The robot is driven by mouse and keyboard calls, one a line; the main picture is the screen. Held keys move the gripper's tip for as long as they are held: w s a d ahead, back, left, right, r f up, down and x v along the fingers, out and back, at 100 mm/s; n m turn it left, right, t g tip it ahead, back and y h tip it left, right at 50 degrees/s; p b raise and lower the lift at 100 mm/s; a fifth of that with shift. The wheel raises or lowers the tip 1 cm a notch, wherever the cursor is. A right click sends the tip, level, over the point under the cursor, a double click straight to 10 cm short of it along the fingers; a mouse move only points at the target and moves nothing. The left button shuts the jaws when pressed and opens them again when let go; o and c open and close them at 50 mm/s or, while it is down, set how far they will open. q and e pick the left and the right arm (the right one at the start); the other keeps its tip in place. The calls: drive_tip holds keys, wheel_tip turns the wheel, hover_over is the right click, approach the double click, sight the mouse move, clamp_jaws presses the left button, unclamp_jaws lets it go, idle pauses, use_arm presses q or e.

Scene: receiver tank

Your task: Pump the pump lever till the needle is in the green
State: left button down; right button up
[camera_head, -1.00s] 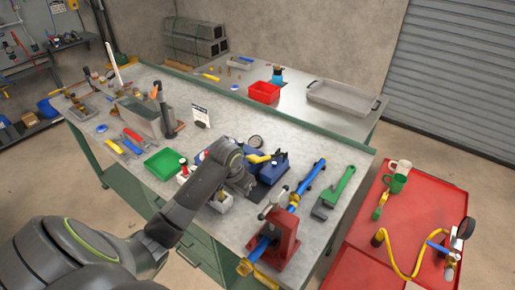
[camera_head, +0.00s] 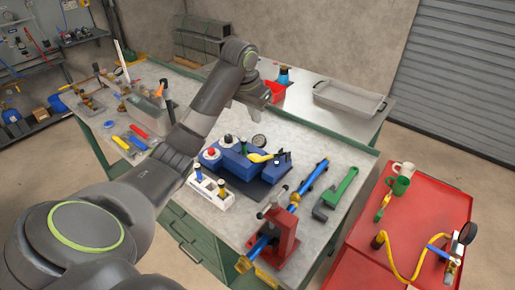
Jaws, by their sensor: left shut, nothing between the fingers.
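A blue tank unit (camera_head: 237,166) stands on a dark mat in the middle of the workbench. A small round gauge (camera_head: 258,141) rises at its back; its needle and any green band are too small to read. A yellow lever-like handle (camera_head: 260,157) lies across the unit's right part; I cannot tell for sure that it is the pump lever. My left gripper (camera_head: 262,98) is shut and empty, raised behind and above the unit, in front of the red bin, apart from the handle. My right gripper is not in view.
A white block with small fittings (camera_head: 210,190) stands in front of the tank. A red vise (camera_head: 277,240) holding a blue pipe and a green wrench (camera_head: 336,193) are at the right. A red cart (camera_head: 425,215) stands farther right. My left arm crosses the bench's left half.

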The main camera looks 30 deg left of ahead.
use_arm(q)
drive_tip(key=b, duration=0.6)
hover_over(260, 156)
wheel_tip(260, 156, down, 6)
drive_tip(key=p+x, duration=0.2)
drive_tip(key=shift+f, duration=0.35)
drive_tip(key=f, duration=0.1)
drive_tip(key=s+f+p, duration=0.1)
drive_tip(key=f, duration=0.1)
drive_tip(key=shift+a+f, duration=0.1)
drive_tip(key=shift+a, duration=0.05)
drive_tip(key=shift+s+f+p, duration=0.4)
drive_tip(key=shift+f+p, duration=0.05)
drive_tip(key=shift+f, duration=0.15)
drive_tip(key=shift+f, duration=0.1)
